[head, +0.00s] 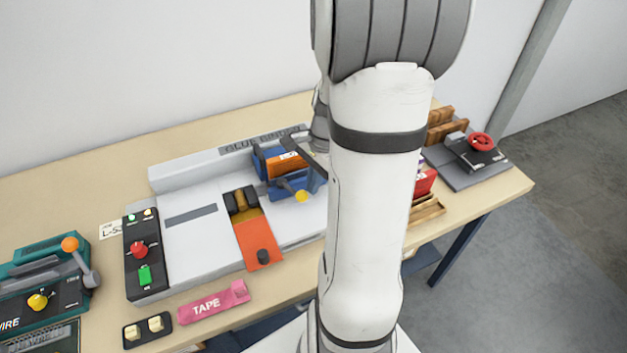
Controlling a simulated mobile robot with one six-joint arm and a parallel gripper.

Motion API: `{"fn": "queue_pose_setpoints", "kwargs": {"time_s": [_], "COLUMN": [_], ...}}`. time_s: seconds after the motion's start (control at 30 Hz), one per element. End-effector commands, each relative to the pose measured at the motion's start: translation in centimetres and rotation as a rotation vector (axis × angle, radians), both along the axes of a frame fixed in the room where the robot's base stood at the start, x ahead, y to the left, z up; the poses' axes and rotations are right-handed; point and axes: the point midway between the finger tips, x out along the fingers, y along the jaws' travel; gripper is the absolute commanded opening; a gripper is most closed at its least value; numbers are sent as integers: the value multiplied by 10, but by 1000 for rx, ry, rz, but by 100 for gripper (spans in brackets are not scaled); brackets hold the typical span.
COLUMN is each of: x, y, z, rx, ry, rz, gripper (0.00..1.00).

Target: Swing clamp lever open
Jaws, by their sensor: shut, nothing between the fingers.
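The glue binder (205,240) is a light grey machine on the bench. Its blue clamp (276,189) sits on the right part of the machine, with an orange-brown block (288,164) at its top. The clamp lever (287,186) is a short grey bar ending in a yellow knob (302,196), which points toward the front right. My gripper (314,150) shows in part at the left edge of my arm, just behind and above the clamp. It is shut with nothing seen in it. My arm hides the machine's right end, and I cannot tell whether the gripper touches the clamp.
A control box (146,255) with red and green buttons stands at the machine's left. A pink tape piece (213,302) and a switch plate (147,330) lie in front. A teal wire machine (45,285) is at far left. A grey device with a red handwheel (481,142) stands at right.

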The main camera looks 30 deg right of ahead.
Motion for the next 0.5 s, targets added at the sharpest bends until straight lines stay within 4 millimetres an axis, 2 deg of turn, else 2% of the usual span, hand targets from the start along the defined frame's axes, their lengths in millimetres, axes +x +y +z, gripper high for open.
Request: {"fn": "queue_pose_setpoints", "kwargs": {"time_s": [0.33,0.5], "x": [-1,-1], "y": [-2,-4], "z": [2,13], "rx": [0,0], "ry": [1,0], "rz": [-5,-5], "gripper": [0,0]}}
